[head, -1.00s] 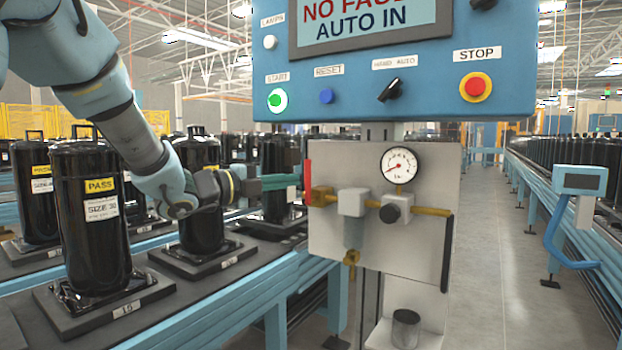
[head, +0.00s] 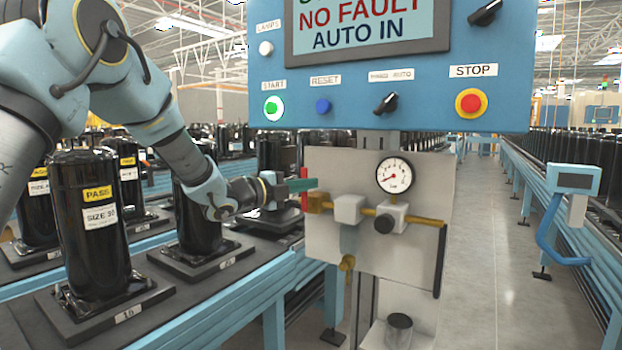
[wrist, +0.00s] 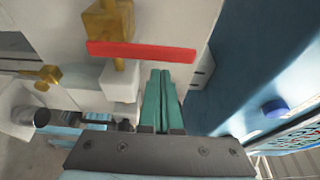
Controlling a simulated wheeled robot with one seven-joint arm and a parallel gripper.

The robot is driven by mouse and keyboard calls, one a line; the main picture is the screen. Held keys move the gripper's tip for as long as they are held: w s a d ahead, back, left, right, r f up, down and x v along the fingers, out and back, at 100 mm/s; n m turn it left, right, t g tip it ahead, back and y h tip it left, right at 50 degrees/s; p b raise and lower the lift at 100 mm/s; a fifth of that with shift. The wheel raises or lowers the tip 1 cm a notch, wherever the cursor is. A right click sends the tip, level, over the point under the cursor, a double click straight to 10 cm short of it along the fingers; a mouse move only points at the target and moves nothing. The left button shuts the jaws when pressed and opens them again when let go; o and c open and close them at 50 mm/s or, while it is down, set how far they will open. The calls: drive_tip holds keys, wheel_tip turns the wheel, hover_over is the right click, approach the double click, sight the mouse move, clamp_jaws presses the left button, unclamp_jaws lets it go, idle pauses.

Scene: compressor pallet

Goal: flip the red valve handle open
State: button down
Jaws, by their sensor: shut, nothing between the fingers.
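The red valve handle (head: 304,172) stands upright at the left edge of the grey valve panel (head: 325,235), by the brass pipe fitting (head: 318,202). In the wrist view the red handle (wrist: 140,52) is a flat bar lying across the picture in front of a brass fitting (wrist: 108,22). My gripper (head: 315,184) has green fingers pressed together and empty. In the head view they cross in front of the handle and hide its middle. In the wrist view my gripper's tips (wrist: 160,72) lie close to the bar's right half; I cannot tell whether they touch it.
A pressure gauge (head: 394,175) and a black knob (head: 384,223) sit on the panel. The blue control box (head: 430,108) with buttons hangs just above. Black compressors (head: 90,225) stand on the conveyor at left. The aisle floor (head: 490,250) at right is clear.

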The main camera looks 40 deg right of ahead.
drive_tip(key=shift+w+a, duration=0.1)
drive_tip(key=shift+w, duration=0.3)
